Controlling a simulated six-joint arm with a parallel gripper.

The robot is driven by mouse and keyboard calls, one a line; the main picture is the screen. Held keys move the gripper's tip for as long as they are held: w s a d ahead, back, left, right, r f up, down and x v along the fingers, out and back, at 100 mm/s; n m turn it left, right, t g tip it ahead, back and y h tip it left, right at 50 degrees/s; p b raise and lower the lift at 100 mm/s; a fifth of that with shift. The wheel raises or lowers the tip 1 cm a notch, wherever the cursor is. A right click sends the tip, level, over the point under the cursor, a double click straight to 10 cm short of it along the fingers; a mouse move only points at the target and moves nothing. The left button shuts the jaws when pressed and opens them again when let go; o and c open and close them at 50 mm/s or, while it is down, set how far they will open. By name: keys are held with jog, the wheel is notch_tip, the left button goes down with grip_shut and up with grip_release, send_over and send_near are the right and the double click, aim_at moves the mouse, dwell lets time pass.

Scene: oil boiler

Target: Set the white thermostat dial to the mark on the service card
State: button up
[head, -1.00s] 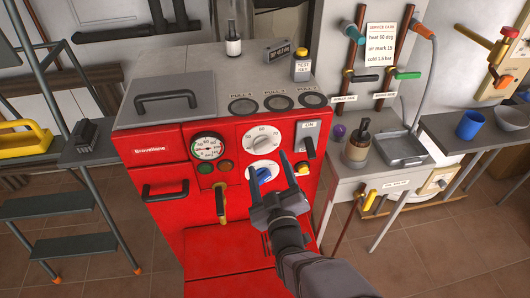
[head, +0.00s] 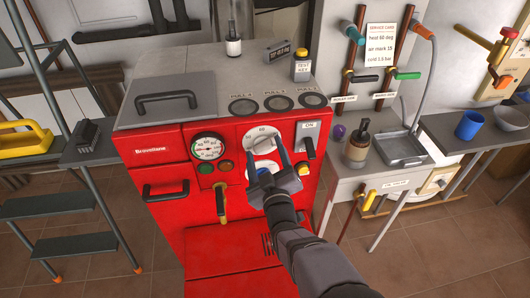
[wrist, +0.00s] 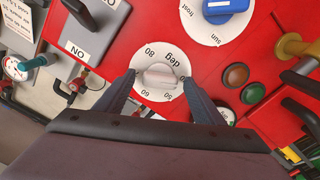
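The white thermostat dial (head: 262,138) is on the upper front of the red boiler. In the wrist view the dial (wrist: 160,66) appears upside down, with "deg" and numbers including 60 and 80 around a pale ridged knob (wrist: 160,78). I cannot tell which number the knob points to. My gripper (head: 266,152) is open in front of the dial. In the wrist view its fingers (wrist: 160,84) stand on either side of the knob with nothing between them; contact is not visible. The service card (head: 381,45) on the wall reads heat 60 deg.
A second white dial with a blue knob (wrist: 226,5) is below the thermostat dial, largely hidden by my gripper in the head view. A switch lever (head: 309,148) marked ON is close on the right.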

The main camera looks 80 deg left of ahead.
jog(key=c, duration=1)
